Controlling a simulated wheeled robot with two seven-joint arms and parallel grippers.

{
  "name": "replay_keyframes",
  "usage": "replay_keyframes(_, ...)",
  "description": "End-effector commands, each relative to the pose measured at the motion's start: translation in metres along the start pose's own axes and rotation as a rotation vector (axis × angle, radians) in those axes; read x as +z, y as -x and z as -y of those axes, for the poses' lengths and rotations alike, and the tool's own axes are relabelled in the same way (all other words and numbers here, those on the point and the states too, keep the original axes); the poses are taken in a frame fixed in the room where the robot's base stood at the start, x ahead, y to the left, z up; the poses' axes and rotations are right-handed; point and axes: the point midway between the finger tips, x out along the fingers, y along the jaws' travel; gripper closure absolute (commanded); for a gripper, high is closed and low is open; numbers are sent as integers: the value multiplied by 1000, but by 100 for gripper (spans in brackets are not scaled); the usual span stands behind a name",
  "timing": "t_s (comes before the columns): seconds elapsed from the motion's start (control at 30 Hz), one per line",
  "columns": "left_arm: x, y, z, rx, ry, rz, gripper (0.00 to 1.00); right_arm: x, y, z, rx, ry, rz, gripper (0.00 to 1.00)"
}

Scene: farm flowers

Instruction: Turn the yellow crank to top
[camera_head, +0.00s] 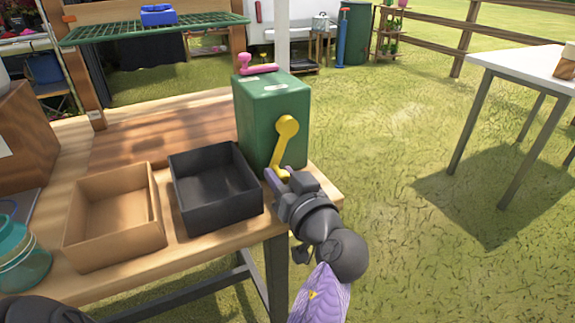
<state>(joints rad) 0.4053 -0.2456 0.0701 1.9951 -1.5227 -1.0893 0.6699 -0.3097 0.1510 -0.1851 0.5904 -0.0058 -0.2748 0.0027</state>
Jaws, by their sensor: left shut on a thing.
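The yellow crank (284,143) is on the front face of a green box (262,98). Its round hub is at the upper end, and its arm points down and slightly left. My left gripper (279,177) is at the lower end of the crank and is shut on it. The gripper partly hides the crank's handle. My right gripper is not in view.
The green box stands at the right end of a wooden table (118,271). A black tray (247,214) and a tan tray (84,259) lie to its left. A pink handle (262,69) is on top of the box. Open grass lies to the right.

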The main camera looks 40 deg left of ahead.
Motion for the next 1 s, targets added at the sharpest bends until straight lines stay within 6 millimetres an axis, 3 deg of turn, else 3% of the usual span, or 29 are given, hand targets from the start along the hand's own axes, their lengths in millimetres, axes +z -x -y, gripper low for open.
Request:
replay_keyframes(0.03, -11, 0, 8, -2, -48, -1, 100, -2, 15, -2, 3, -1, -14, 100)
replay_keyframes(0.1, -9, 0, 12, -3, -110, 0, 100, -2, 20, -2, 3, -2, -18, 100)
replay_keyframes(0.43, -4, 0, 12, -3, -147, -3, 100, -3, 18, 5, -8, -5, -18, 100)
replay_keyframes(0.47, -4, 0, 12, -3, -147, -3, 59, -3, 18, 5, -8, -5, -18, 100)
replay_keyframes(0.6, -4, 0, 12, -2, -146, -2, 31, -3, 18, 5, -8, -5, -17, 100)
replay_keyframes(1.0, -3, -3, 11, 0, -146, -1, 31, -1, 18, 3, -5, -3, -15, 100)
